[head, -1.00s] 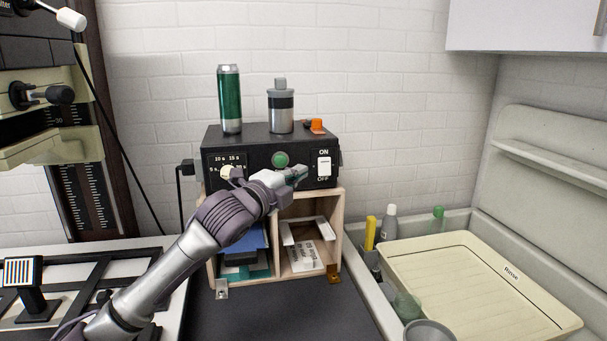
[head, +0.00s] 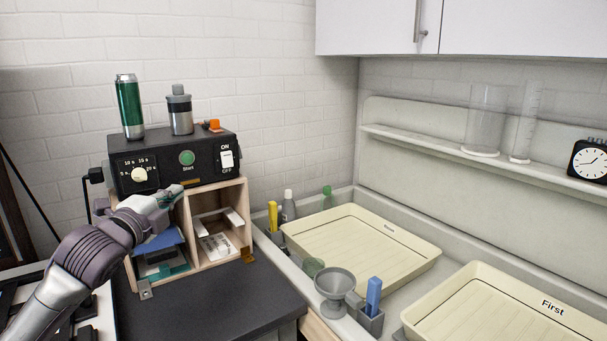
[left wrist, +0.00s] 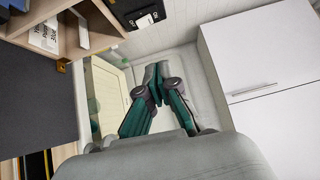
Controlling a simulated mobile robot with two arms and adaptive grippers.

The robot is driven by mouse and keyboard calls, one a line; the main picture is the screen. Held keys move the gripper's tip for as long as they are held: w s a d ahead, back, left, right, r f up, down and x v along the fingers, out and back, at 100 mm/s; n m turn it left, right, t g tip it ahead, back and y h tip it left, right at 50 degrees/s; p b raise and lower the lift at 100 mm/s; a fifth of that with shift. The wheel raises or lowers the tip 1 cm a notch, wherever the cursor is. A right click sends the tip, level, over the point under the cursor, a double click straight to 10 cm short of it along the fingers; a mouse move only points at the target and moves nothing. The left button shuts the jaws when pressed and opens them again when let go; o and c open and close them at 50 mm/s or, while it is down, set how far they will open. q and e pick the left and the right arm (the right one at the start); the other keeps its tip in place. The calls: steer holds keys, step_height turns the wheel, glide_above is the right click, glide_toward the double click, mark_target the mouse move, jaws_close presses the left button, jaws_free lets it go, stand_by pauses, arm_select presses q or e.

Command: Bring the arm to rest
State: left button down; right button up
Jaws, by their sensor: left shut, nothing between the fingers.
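My left arm comes in from the lower left of the head view. Its gripper (head: 172,193) is in front of the black timer box (head: 210,161), just below its front panel, fingers pointing right. The left wrist view shows the fingers (left wrist: 158,82) brought together at their tips with nothing between them. The box has a white dial (head: 139,175), a green Start button (head: 187,158) and a white ON/OFF switch (head: 227,159). I cannot tell from the head view whether the gripper touches the box. My right gripper is not in view.
The box stands on a wooden cubby shelf (head: 246,216) holding papers. A green can (head: 130,107) and a grey canister (head: 180,111) stand on top. Cream trays (head: 425,256) (head: 573,331), a grey funnel (head: 336,284) and a blue clip (head: 374,296) are at right. The dark counter front (head: 210,311) is clear.

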arm_select(q)
steer(key=s+d+f+n+g, duration=0.2)
steer(key=s+f+n, duration=0.15)
steer(key=f, duration=0.55)
steer(key=s+d+f+n+g+y, duration=0.1)
steer(key=s+d+f+n+g, duration=0.15)
steer(key=s+f, duration=0.45)
steer(key=s+d+f+n+g, duration=0.2)
steer(key=f, duration=0.8)
steer(key=s+f+n+g+y, duration=0.1)
steer(key=s+f+n+g, duration=0.35)
steer(key=s+f, duration=0.65)
steer(key=s+f+n+g+y, duration=0.1)
steer(key=s+f+n+g, duration=0.4)
steer(key=s, duration=1.2)
step_height(320, 180, down, 26)
steer(key=s+r, duration=0.1)
steer(key=s, duration=0.1)
steer(key=s+a+f+g, duration=0.1)
steer(key=s+a+f, duration=0.2)
steer(key=s+f, duration=1.3)
steer(key=shift+a+f+y, duration=0.2)
steer(key=shift+y, duration=0.1)
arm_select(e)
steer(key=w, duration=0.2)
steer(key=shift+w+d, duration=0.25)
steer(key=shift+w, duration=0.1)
arm_select(q)
steer(key=shift+s+n, duration=0.1)
steer(key=shift+n, duration=0.15)
